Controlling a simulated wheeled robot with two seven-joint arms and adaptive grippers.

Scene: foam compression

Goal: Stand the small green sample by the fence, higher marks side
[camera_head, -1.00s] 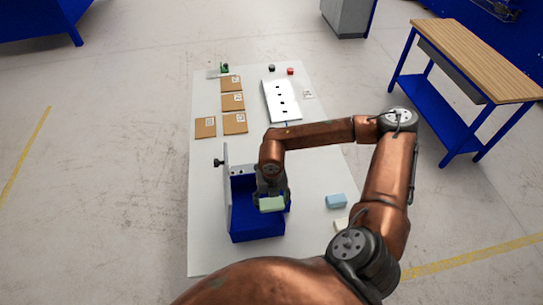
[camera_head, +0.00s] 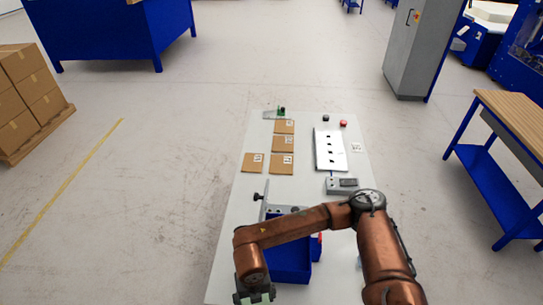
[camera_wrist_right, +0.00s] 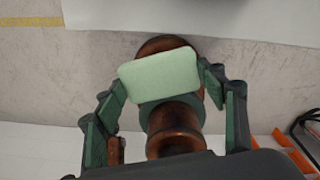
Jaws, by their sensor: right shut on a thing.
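The small green sample (camera_wrist_right: 160,75) is a pale green rounded block between the fingers of my right gripper (camera_wrist_right: 165,100) in the right wrist view. It sits tilted there. In the head view my right gripper (camera_head: 255,296) is at the bottom edge, left of the blue box (camera_head: 290,265), and only a sliver of the sample shows. A grey upright plate (camera_head: 264,203) with a dark knob stands at the box's left side; I cannot tell if it is the fence. My left gripper is not in view.
The white table (camera_head: 228,245) carries brown cards (camera_head: 282,143), a white board with black marks (camera_head: 330,150), a grey device (camera_head: 342,186), and black and red buttons (camera_head: 343,124). My right arm covers part of the blue box. The table's left strip is clear.

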